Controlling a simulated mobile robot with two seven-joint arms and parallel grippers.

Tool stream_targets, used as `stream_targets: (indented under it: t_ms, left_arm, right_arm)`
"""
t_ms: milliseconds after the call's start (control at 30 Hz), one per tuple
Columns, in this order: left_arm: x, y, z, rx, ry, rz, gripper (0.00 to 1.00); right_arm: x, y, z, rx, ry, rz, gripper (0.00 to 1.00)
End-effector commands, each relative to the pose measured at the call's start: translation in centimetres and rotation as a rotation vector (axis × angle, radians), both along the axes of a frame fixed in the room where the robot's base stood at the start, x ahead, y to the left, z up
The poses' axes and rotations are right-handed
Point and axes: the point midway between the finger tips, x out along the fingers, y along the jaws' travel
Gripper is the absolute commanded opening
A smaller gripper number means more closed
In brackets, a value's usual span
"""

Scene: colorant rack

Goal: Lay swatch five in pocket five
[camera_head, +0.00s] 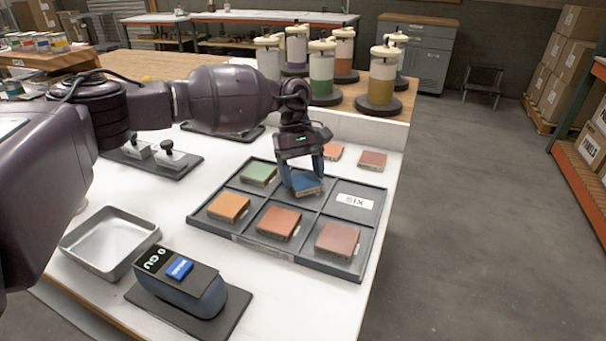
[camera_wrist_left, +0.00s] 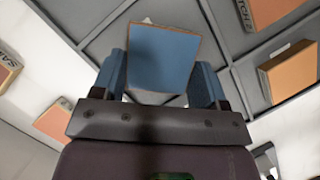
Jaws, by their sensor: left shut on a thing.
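Swatch five looks to be the blue square (camera_head: 308,184) with a pale edge, though I read no number on it. My left gripper (camera_head: 303,180) is shut on it, one finger at each side. In the left wrist view the blue face (camera_wrist_left: 163,58) shows between the blue fingers of the gripper (camera_wrist_left: 160,84). The swatch is over the back middle pocket of the dark tray (camera_head: 238,240), between the green swatch (camera_head: 259,174) and a pocket marked SIX (camera_head: 354,201). It hides that pocket's label. I cannot tell if it touches the floor. My right gripper is out of view.
The front pockets hold orange (camera_head: 229,206), red-orange (camera_head: 279,222) and brown-red (camera_head: 337,239) swatches. Two loose swatches (camera_head: 372,160) (camera_head: 333,151) lie behind the tray. A metal pan (camera_head: 82,256) and a dark handheld device (camera_head: 185,285) are at front left. Colorant canisters (camera_head: 322,73) stand behind.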

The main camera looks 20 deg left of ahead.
Motion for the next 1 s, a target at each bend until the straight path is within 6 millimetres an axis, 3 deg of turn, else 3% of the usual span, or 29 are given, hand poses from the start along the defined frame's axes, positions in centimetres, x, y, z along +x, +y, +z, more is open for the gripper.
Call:
stream_targets:
  t_ms: [900, 933, 1000]
  left_arm:
    - [-0.1, 0.0, -2.2, 0.003, 0.005, 0.001, 0.41]
    - [-0.1, 0.0, -2.3, 0.003, 0.007, 0.000, 0.72]
    - [-0.2, 0.0, -2.5, 0.004, 0.009, 0.001, 0.78]
  right_arm:
    - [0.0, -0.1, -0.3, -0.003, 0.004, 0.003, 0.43]
    - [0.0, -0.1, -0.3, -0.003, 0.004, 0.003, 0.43]
    - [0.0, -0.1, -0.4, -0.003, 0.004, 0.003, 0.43]
